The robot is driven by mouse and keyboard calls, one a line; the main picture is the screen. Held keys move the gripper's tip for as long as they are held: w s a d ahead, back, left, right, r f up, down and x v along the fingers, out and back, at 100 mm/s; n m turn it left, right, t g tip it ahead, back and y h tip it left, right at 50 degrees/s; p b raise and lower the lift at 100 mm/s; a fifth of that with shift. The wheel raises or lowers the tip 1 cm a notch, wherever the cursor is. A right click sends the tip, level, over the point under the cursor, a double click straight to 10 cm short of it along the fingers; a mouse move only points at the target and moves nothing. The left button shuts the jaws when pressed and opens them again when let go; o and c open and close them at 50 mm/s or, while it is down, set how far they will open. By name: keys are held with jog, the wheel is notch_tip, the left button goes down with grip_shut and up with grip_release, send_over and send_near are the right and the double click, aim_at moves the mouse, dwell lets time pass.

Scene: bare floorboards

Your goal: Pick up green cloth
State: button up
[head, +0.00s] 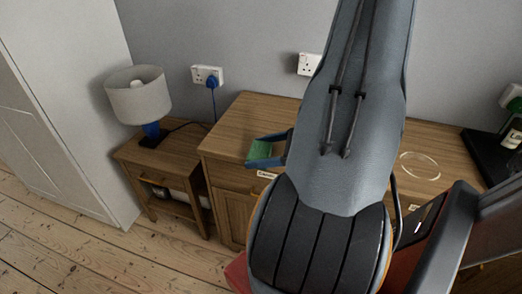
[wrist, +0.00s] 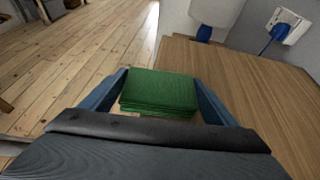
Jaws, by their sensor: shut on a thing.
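The green cloth (wrist: 160,90) is a folded, layered pad. In the wrist view it sits between the two blue fingers of my gripper (wrist: 162,84), which is shut on it. In the head view the green cloth (head: 260,150) shows at the front left edge of the wooden desk, with my gripper (head: 266,147) around it. My arm hides part of the gripper and the desk behind. I cannot tell whether the cloth touches the desk top.
The wooden desk (head: 240,117) stands against the wall. A bedside table (head: 180,148) with a lamp (head: 138,95) is to its left, next to a white wardrobe (head: 60,110). A black object (head: 485,150) is on the right. Bare floorboards (head: 165,255) lie in front.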

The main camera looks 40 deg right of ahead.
jog(key=o, duration=1)
jog(key=shift+b+v, duration=0.5)
jog(key=shift+v, duration=3.4)
